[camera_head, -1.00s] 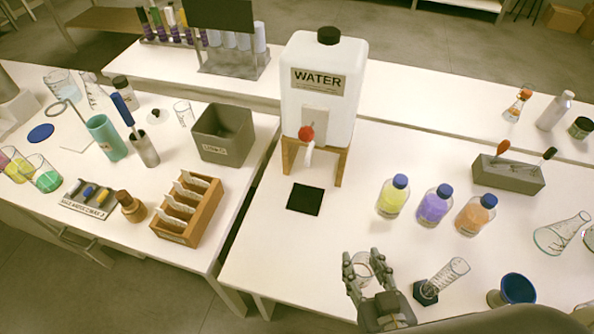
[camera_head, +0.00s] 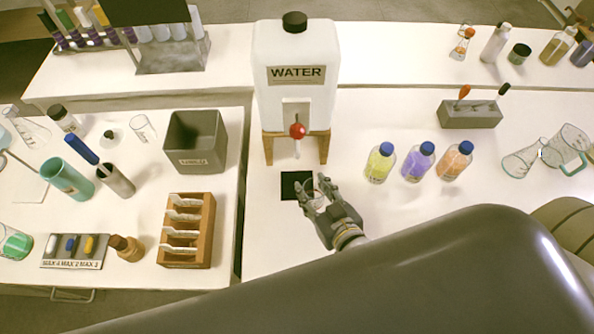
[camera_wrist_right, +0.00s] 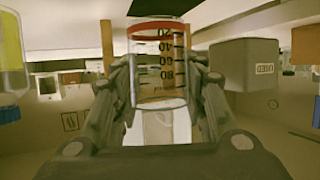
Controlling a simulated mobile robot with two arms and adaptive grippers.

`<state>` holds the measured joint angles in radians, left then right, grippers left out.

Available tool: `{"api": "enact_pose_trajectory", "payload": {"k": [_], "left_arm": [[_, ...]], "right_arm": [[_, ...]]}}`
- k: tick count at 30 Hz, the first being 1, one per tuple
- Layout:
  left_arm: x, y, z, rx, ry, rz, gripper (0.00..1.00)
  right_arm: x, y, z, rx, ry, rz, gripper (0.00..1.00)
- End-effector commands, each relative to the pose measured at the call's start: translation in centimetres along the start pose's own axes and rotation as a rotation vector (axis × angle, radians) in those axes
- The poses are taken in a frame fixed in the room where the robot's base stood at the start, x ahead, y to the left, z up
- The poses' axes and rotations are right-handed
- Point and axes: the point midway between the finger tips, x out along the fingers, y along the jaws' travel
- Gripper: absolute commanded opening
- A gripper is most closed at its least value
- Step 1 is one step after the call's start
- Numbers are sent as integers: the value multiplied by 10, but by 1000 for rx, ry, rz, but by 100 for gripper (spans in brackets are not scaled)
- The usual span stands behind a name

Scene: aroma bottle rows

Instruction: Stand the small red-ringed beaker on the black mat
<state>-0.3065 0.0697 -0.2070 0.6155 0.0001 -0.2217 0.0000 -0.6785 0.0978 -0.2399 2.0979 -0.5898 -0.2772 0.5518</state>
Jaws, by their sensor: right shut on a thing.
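My right gripper (camera_head: 321,197) is shut on the small red-ringed beaker, just at the right edge of the black mat (camera_head: 291,186). In the right wrist view the beaker (camera_wrist_right: 158,70) is clear glass with dark markings and a red ring, held between the fingers of the gripper (camera_wrist_right: 158,100). In the head view the fingers hide much of the beaker (camera_head: 317,201). I cannot tell whether its base touches the mat or the table. The mat lies flat in front of the water tank. My left gripper is not in view.
The water tank (camera_head: 296,80) with its red tap (camera_head: 298,131) stands on a wooden stand just behind the mat. Yellow (camera_head: 379,163), purple (camera_head: 417,163) and orange (camera_head: 453,162) bottles stand to the right. A wooden rack (camera_head: 187,231) is across the gap at left.

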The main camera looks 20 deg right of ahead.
Motion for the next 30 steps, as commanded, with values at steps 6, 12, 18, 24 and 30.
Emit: {"api": "enact_pose_trajectory", "payload": {"k": [6,12,18,24,30], "left_arm": [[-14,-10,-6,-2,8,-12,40],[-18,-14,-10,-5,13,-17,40],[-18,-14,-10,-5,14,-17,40],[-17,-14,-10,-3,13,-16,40],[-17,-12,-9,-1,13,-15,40]], "right_arm": [[46,-5,-18,-1,4,-1,16],[71,-7,-23,0,1,0,16],[80,-8,-9,2,-4,2,16],[88,-8,9,2,-1,0,16],[88,-8,10,2,0,-1,16]]}}
